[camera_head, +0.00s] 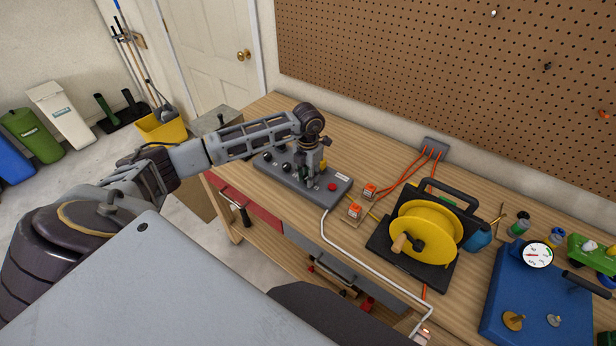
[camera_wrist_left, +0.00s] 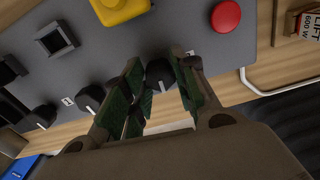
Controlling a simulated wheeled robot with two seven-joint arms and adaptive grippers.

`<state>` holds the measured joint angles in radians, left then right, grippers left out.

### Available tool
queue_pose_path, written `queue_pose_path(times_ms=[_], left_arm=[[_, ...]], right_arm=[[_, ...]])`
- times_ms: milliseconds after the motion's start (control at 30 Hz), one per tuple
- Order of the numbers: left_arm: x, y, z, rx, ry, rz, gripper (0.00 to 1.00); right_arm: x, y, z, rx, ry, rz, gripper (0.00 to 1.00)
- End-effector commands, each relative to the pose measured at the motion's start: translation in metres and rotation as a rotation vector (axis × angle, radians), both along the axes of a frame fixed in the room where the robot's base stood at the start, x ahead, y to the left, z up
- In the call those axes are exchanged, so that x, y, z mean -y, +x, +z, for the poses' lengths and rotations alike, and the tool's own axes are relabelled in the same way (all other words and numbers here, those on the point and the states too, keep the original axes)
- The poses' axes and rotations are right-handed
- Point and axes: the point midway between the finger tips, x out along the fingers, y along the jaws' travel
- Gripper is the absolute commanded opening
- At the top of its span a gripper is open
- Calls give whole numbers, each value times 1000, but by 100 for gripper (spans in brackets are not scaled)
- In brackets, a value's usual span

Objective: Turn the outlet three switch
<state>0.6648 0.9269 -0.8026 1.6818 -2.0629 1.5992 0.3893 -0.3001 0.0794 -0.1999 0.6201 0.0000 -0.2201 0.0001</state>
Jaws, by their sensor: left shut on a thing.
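The grey control box (camera_head: 322,200) lies on the workbench with a row of black knobs and a red button (camera_head: 332,187). It also shows in the left wrist view (camera_wrist_left: 100,50), with the red button (camera_wrist_left: 226,16) at upper right. My left gripper (camera_head: 308,172) reaches down over the box from the left. In the wrist view its green-padded fingers (camera_wrist_left: 158,88) are on both sides of the outlet three switch (camera_wrist_left: 160,74), a black knob with a white mark, and are shut on it. Two other knobs (camera_wrist_left: 90,98) (camera_wrist_left: 42,117) sit to the left. My right gripper is out of view.
A yellow cable reel (camera_head: 425,232) stands right of the box, with small orange-and-white blocks (camera_head: 354,211) between them. A white cable (camera_head: 335,245) runs from the box along the front. A blue case with a gauge (camera_head: 525,295) is farther right. A pegboard wall (camera_head: 450,60) rises behind.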

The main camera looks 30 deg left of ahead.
Motion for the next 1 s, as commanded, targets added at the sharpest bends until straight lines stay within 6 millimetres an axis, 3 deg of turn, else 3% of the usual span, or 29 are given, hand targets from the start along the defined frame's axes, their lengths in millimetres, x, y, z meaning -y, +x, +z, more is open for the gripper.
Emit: queue_pose_path(times_ms=[500, 533, 633, 1000], left_arm=[[0, 0, 0, 0, 0, 58, 11], [0, 0, 0, 0, 0, 61, 31], [0, 0, 0, 0, 0, 59, 43], [0, 0, 2, 0, 0, 57, 43]], right_arm=[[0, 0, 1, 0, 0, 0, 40], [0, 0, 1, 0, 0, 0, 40], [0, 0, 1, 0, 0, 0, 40], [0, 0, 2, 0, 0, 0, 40]])
